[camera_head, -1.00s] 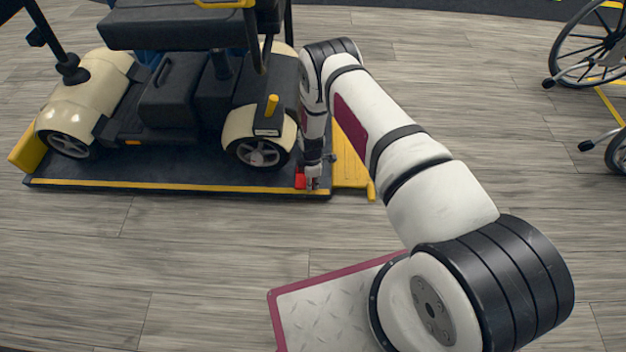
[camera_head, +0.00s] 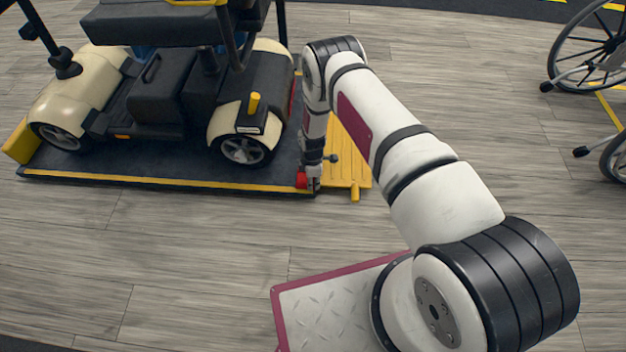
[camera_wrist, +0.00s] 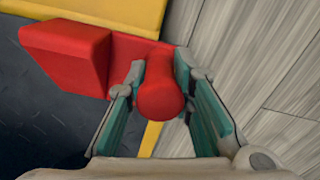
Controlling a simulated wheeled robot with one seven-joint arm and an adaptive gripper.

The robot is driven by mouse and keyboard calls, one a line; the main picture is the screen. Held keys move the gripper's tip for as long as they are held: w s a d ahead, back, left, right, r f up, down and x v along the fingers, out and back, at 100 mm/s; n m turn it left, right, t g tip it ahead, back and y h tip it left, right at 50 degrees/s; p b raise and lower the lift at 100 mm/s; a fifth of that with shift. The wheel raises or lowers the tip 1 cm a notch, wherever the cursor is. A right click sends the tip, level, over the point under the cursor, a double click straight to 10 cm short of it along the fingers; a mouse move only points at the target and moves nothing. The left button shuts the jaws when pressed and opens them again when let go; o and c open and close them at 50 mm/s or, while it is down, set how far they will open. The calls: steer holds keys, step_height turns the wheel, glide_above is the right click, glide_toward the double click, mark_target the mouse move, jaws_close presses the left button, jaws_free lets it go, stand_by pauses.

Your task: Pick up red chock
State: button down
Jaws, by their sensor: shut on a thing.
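The red chock (camera_wrist: 65,52) fills the upper left of the wrist view. Its rounded red handle sits between the two green-padded fingers of my gripper (camera_wrist: 163,85), which is shut on it. In the head view the chock (camera_head: 301,180) is a small red patch at the front right corner of the dark platform. My gripper (camera_head: 313,185) is just right of it, pointing down, and partly hides it. I cannot tell whether the chock touches the platform.
A cream and black scooter (camera_head: 160,95) stands on the dark platform with a yellow front edge (camera_head: 150,182). A yellow ramp piece (camera_head: 346,165) adjoins its right side. A wheelchair (camera_head: 590,60) stands at the far right. The wooden floor in front is clear.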

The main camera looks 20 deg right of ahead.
steer(key=shift+d, duration=0.1)
steer(key=c, duration=1.3)
jaws_free()
step_height(320, 180, up, 12)
